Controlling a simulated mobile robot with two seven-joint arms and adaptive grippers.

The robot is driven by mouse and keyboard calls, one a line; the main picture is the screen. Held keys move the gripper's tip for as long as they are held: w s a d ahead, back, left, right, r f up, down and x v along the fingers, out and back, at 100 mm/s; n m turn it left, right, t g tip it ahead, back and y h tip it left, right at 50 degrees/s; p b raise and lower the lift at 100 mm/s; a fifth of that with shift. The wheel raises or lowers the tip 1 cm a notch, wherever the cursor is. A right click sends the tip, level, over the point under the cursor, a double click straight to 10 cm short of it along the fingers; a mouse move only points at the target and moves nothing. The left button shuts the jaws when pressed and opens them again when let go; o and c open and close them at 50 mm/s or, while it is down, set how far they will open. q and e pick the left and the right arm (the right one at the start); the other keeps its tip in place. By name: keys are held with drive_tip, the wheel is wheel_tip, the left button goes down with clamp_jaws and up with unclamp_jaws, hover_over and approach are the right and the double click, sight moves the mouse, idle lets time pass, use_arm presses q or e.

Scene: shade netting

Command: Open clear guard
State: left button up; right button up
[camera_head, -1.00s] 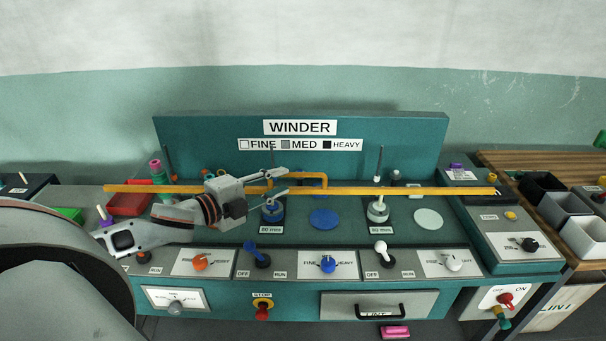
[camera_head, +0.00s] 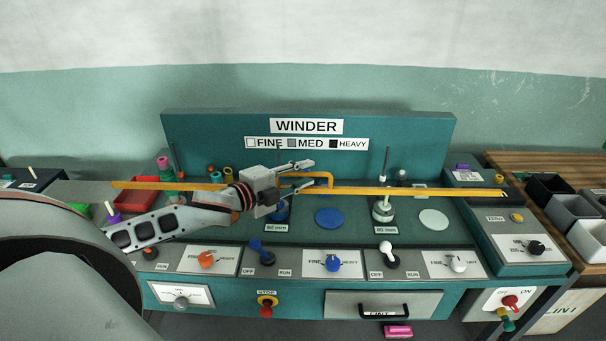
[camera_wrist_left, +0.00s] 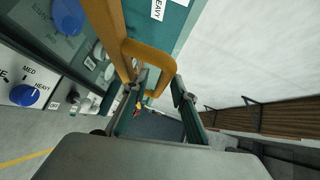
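The clear guard shows mainly by its long orange front bar (camera_head: 420,191), which runs across the winder. Its see-through panel is hard to make out. An orange loop handle (camera_head: 329,178) stands out from the middle of the bar; it also shows large in the left wrist view (camera_wrist_left: 158,62). My left gripper (camera_head: 308,175) reaches in from the left, at the handle's left part. In the left wrist view its fingers (camera_wrist_left: 160,90) are apart, with the handle at and partly between their tips. Whether they touch it cannot be told. My right gripper is not in view.
The winder's back board (camera_head: 400,135) stands behind the bar. Knobs and switches, such as a blue dial (camera_head: 332,262), line the front panel. Bins (camera_head: 547,190) stand at the right.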

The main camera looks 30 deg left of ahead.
sight(302, 210)
use_arm(q)
clamp_jaws()
wheel_tip(302, 210, down, 12)
drive_tip(key=b, duration=0.4)
drive_tip(key=shift+r+b, duration=0.25)
drive_tip(key=shift+b, duration=0.15)
drive_tip(key=shift+f, duration=0.45)
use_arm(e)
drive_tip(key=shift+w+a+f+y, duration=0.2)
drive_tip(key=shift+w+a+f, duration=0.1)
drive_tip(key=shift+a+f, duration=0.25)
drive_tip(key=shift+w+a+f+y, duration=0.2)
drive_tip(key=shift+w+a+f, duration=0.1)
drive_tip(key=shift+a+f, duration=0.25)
use_arm(q)
unclamp_jaws()
drive_tip(key=shift+r, duration=0.1)
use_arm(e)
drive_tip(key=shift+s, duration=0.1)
use_arm(q)
drive_tip(key=shift+s, duration=0.1)
